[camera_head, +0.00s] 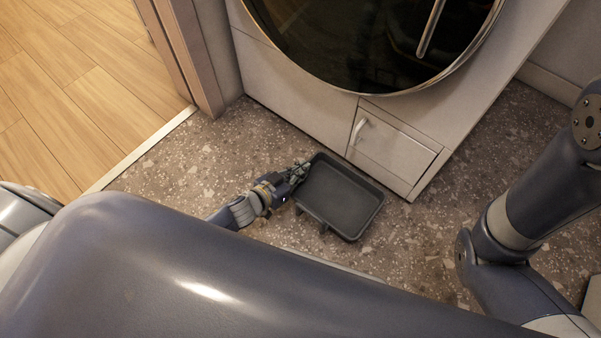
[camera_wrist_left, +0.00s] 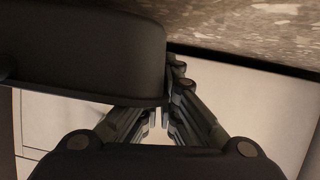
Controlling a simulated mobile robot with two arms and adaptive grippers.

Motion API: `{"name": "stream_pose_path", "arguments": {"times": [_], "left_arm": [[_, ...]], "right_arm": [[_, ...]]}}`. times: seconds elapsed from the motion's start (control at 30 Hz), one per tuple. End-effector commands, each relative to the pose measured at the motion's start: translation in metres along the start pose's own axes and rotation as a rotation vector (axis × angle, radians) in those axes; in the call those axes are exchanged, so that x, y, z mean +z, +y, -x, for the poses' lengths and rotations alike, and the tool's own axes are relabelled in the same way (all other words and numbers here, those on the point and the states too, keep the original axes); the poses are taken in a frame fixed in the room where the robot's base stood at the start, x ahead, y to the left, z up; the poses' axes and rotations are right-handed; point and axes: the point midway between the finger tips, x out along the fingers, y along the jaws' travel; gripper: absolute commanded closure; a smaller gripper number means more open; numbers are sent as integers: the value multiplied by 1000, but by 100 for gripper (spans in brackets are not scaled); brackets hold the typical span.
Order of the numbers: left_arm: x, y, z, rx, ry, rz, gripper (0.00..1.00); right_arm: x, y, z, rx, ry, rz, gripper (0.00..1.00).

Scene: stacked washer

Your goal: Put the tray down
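The dark grey rectangular tray (camera_head: 341,197) is in front of the washer's lower panel, with its open side facing up and empty. My left gripper (camera_head: 299,171) is at the tray's left edge. In the left wrist view the tray (camera_wrist_left: 95,50) fills the upper left. The fingers of the left gripper (camera_wrist_left: 167,100) close in on either side of its edge, and one fingertip is partly hidden behind it. I cannot tell whether the tray touches the floor. My right arm shows at the right of the head view, but its gripper is out of view.
The white washer with a round dark door (camera_head: 370,40) stands behind the tray. A small closed hatch with a handle (camera_head: 395,150) is just beside the tray. The speckled floor (camera_head: 190,165) is clear to the left, up to a door frame (camera_head: 190,60).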

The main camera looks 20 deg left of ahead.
Motion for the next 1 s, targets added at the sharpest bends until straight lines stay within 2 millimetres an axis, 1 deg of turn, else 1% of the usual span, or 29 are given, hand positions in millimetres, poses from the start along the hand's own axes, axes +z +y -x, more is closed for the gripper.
{"name": "stream_pose_path", "arguments": {"times": [0.03, 0.1, 0.13, 0.27, 0.53, 0.67, 0.7, 0.8, 1.0], "left_arm": [[10, 0, -4, 0, 1, 0, 100], [17, 0, -6, 1, 1, 1, 100], [18, 0, -7, 1, 1, 1, 100], [21, 1, -8, 1, 2, 0, 100], [20, 1, -7, 1, 1, 0, 100], [24, 0, -8, 1, 1, 1, 100], [24, 0, -8, 1, 0, 1, 96], [24, 0, -8, 1, 0, 0, 75], [24, 0, -8, 1, 0, 0, 75]], "right_arm": [[-9, -3, 2, -7, 21, 2, 60], [-9, -4, 13, -4, 10, 1, 60], [-10, -5, 15, -4, 10, 1, 60], [-11, -6, 19, -4, 10, 2, 60], [-10, -5, 18, -4, 10, 1, 60], [-11, -6, 20, -5, 10, 1, 60], [-11, -6, 20, -5, 10, 1, 60], [-11, -6, 20, -5, 10, 1, 60], [-11, -6, 20, -5, 10, 1, 60]]}}
